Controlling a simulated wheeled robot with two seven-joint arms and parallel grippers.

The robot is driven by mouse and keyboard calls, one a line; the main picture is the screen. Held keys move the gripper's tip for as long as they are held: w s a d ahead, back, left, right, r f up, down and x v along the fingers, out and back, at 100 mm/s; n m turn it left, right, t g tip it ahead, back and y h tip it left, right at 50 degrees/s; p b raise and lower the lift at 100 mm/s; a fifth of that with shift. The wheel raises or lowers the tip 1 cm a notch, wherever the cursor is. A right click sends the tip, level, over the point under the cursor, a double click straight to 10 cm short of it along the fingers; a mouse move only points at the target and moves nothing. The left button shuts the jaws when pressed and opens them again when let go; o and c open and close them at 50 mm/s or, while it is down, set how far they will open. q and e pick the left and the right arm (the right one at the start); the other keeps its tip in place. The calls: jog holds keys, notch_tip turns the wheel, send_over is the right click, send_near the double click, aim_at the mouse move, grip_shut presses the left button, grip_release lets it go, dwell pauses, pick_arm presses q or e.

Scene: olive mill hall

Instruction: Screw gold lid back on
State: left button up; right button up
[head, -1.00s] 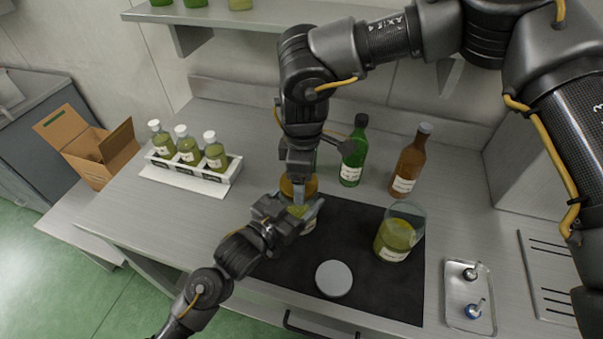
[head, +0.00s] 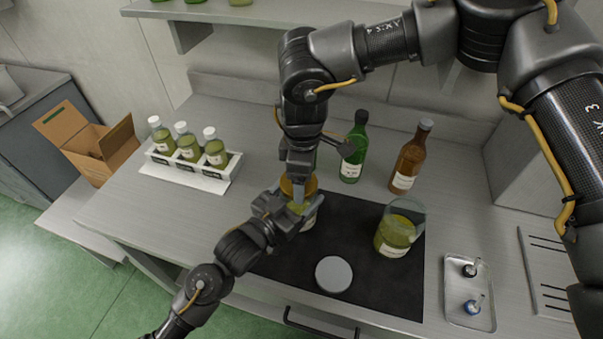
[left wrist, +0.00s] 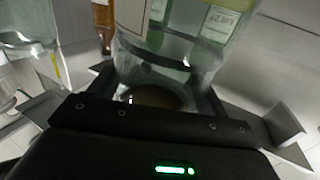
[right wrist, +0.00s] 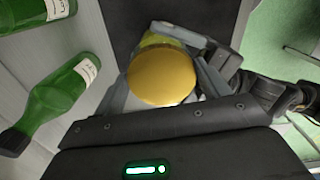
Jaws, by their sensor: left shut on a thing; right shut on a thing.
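The gold lid (head: 286,187) sits on top of a glass jar (head: 309,222) above the dark mat. In the right wrist view the lid (right wrist: 162,77) is a round gold disc between the fingers of my right gripper (right wrist: 163,88), which is shut on it from above. My left gripper (head: 292,208) is shut on the jar's side, and the jar's clear glass (left wrist: 170,45) fills the space between its fingers in the left wrist view. The jar looks upright. The grippers hide much of jar and lid, so I cannot tell how tightly the lid sits.
The dark mat (head: 370,290) bears a grey round lid (head: 333,275) and a jar of yellow-green contents (head: 393,235). Green (head: 353,150) and brown (head: 409,160) bottles stand behind. A white rack (head: 190,175) with small bottles is left; a metal tray (head: 469,318) is right.

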jog(key=m, duration=0.6)
jog(key=shift+s+a+m, duration=0.2)
jog(key=shift+s+m, duration=0.05)
jog(key=shift+m, duration=0.05)
jog(key=m, duration=0.4)
jog(key=shift+a, duration=0.1)
jog(key=m, duration=0.3)
jog(key=shift+a, duration=0.1)
jog(key=o, duration=1)
jog(key=shift+c, duration=0.2)
jog(key=shift+r, duration=2.3)
jog(key=shift+c, duration=0.2)
